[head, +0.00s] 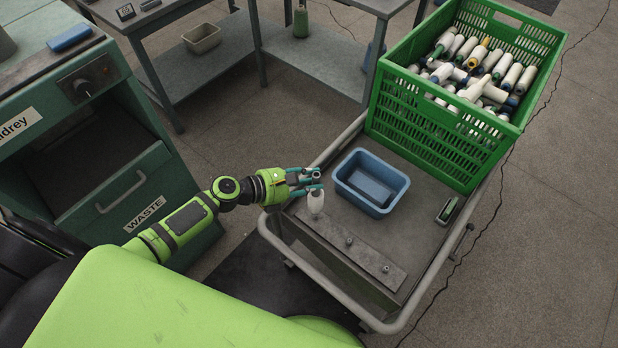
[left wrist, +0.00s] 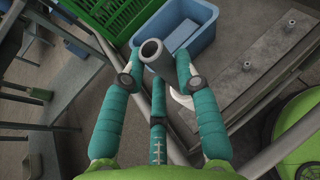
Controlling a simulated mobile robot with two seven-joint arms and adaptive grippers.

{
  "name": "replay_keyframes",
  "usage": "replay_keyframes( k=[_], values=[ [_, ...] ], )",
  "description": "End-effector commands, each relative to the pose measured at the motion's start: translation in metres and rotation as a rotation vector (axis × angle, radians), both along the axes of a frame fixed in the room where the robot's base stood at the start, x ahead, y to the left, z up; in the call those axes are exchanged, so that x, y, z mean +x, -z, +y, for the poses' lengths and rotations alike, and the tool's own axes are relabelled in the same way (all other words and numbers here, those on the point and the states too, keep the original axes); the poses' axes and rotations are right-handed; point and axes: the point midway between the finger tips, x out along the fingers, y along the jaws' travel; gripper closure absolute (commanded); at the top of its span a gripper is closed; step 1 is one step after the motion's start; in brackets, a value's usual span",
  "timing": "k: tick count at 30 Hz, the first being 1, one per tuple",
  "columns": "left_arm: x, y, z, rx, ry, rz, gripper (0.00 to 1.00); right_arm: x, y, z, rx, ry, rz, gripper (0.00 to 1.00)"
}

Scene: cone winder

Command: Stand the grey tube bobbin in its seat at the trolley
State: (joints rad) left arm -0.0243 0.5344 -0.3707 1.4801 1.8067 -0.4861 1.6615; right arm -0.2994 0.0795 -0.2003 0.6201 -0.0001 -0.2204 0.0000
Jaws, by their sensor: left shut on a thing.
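The grey tube bobbin shows in the left wrist view as a grey hollow tube end (left wrist: 152,52) between the fingers, with a white part below. In the head view its white lower part (head: 315,202) hangs under the fingers, about upright, over the far left end of the grey seat plate (head: 365,257). My right gripper is out of view.
The plate lies along the trolley's (head: 425,235) left side, inside its tubular rail (head: 340,137). A blue bin (head: 371,182) stands close right of my gripper. A green crate (head: 425,115) full of bobbins stands behind. A small dark green device (head: 447,210) lies at right.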

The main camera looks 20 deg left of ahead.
Motion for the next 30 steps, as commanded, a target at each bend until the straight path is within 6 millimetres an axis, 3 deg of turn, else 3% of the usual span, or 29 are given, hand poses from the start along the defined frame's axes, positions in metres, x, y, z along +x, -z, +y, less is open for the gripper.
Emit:
replay_keyframes(
  k=[30],
  values=[
    [0.000, 0.017, 0.000, -0.002, 0.001, 0.000, 1.00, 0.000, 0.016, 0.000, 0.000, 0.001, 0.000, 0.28]
  ],
)
